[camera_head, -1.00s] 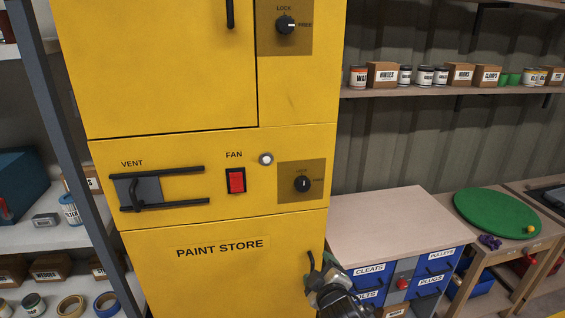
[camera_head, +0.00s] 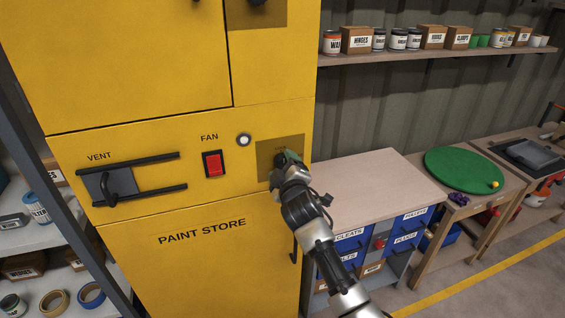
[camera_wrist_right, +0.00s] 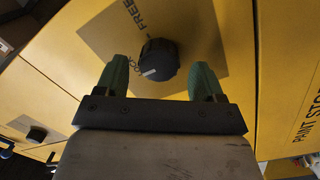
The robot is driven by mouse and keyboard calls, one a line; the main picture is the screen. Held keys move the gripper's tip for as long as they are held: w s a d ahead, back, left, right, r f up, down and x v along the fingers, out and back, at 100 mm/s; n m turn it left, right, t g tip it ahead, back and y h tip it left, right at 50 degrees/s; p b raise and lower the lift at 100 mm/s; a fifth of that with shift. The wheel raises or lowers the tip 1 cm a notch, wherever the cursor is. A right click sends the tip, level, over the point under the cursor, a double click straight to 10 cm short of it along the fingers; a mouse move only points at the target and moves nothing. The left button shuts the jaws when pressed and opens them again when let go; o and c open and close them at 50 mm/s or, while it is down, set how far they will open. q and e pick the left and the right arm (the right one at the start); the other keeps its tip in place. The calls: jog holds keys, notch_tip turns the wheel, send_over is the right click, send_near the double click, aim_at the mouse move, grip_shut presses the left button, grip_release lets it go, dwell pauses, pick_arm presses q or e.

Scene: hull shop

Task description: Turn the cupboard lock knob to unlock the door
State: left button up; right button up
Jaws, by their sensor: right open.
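The yellow cupboard (camera_head: 90,60) fills the left of the head view. My right gripper (camera_head: 288,158) is at its lower lock plate (camera_head: 264,158) and hides the knob there. In the right wrist view the black lock knob (camera_wrist_right: 160,56) stands between the two green fingertips of my open right gripper (camera_wrist_right: 160,76), with a gap on each side. The knob's white mark points roughly toward the LOCK label; FREE is printed farther round. A second, upper knob (camera_head: 258,2) is cut off by the head view's top edge. My left gripper is out of view.
The cupboard front also has a vent slider (camera_head: 120,183) with a handle, a red fan switch (camera_head: 213,163) and a round white button (camera_head: 244,140). A drawer bench (camera_head: 375,185) stands right of the cupboard, under a shelf of cans and boxes. Open floor lies at lower right.

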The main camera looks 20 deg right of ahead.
jog(key=shift+w+d, duration=0.1)
jog(key=shift+w, duration=0.45)
jog(key=shift+c, duration=0.7)
jog(key=c, duration=0.8)
